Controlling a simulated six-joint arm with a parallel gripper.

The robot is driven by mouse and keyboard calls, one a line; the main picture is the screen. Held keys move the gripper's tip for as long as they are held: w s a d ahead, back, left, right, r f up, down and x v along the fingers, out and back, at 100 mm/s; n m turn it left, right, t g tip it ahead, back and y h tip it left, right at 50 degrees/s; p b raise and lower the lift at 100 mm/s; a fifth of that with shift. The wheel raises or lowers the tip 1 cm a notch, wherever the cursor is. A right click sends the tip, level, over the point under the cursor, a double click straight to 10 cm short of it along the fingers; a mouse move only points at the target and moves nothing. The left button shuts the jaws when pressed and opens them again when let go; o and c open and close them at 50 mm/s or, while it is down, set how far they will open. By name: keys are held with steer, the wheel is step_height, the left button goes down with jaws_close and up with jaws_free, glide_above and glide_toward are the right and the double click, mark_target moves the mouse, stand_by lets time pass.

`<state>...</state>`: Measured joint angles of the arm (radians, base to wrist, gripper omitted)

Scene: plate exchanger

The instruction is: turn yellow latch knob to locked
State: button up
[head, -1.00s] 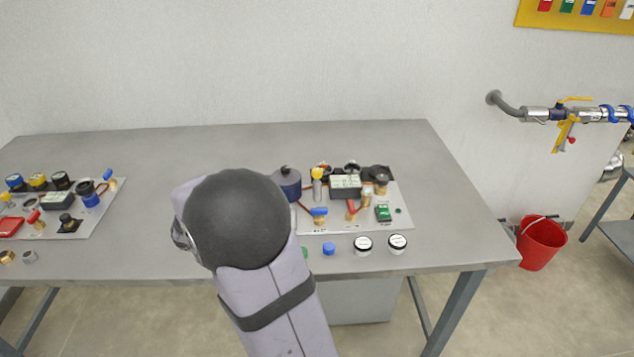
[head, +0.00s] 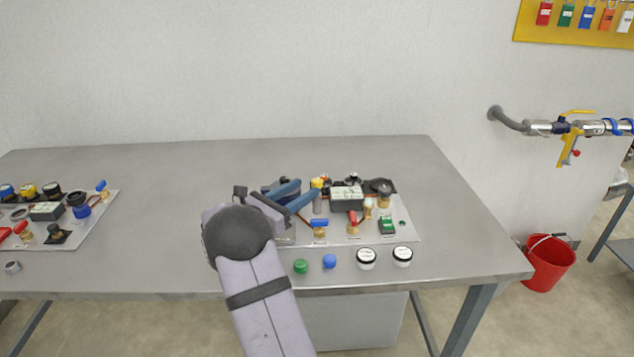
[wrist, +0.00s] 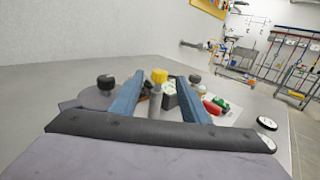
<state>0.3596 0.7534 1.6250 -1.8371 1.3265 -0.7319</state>
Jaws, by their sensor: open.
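The yellow latch knob (head: 317,183) tops a grey post on the right-hand panel in the head view. In the wrist view the yellow knob (wrist: 159,76) stands upright between the two blue fingers, somewhat beyond them. My gripper (head: 306,194) is open, with its fingers pointing right toward the knob. In the wrist view my gripper (wrist: 155,92) shows a wide gap with nothing held. I cannot tell whether either finger touches the knob. The knob's locked or unlocked marking is too small to read.
The panel (head: 410,231) also carries a blue-handled valve (head: 319,223), a red-handled valve (head: 353,222), a dark gauge box (head: 347,197) and a green block (head: 388,224). Green (head: 301,266) and blue (head: 329,261) caps and two white-topped discs lie in front. The table's middle (head: 165,210) is clear.

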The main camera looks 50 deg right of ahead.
mark_target(313, 183)
steer(key=shift+d+p, duration=0.7)
steer(key=shift+d, duration=2.6)
jaws_close()
